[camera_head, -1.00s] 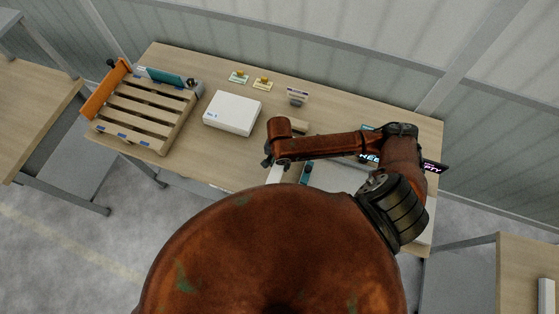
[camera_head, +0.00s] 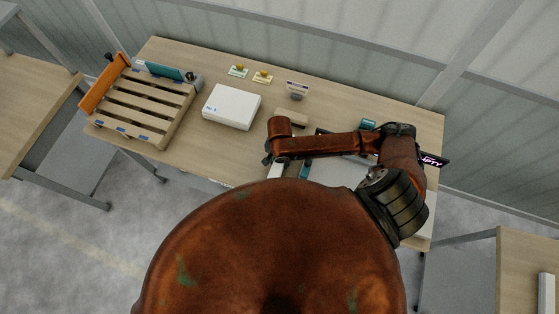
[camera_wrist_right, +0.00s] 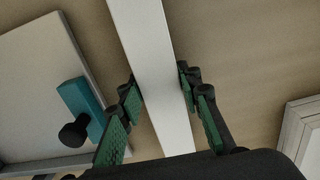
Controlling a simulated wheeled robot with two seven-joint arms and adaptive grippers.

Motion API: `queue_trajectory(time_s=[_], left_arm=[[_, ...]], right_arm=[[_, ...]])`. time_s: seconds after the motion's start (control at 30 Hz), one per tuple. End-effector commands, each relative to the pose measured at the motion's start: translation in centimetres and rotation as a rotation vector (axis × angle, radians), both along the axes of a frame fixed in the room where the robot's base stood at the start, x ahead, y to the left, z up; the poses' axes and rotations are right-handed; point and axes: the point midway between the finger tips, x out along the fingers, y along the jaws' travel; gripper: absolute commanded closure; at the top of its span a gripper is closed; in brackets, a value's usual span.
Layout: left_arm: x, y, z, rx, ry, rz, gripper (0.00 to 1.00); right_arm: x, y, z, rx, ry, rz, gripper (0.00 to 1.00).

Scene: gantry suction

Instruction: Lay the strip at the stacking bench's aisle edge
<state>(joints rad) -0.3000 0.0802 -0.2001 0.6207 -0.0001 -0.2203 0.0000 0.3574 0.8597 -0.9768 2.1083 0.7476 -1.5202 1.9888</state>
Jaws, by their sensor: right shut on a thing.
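The white strip (camera_wrist_right: 150,50) runs between the green-padded fingers of my right gripper (camera_wrist_right: 160,88) in the right wrist view. The gripper is shut on it. In the head view my right gripper (camera_head: 268,158) is over the front edge of the wooden bench (camera_head: 390,105). A short piece of the strip (camera_head: 275,171) shows just below it; my own body hides the rest. Whether the strip touches the bench cannot be told. My left gripper is not in view.
A slatted wooden pallet (camera_head: 146,108) with an orange bar (camera_head: 103,87) stands at the bench's left end. A white box (camera_head: 231,106) lies right of it. Two small cards (camera_head: 262,77) and a small sign (camera_head: 297,88) are at the back. A teal handle (camera_wrist_right: 82,101) is beside the strip.

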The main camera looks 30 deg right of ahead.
Motion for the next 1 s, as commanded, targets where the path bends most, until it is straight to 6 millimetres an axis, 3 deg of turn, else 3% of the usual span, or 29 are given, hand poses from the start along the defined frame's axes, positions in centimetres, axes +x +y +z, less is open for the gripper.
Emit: queue_trajectory(time_s=[0.73, 0.77, 1.0], left_arm=[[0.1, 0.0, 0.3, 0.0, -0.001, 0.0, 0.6], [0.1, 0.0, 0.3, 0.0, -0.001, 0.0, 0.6], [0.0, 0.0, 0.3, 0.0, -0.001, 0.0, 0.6]], right_arm=[[0.0, 0.0, -1.0, 0.001, -0.001, 0.0, 1.0], [0.0, 0.0, -1.0, 0.001, -0.001, 0.001, 0.67], [0.0, 0.0, -1.0, 0.001, -0.001, 0.0, 0.5]])
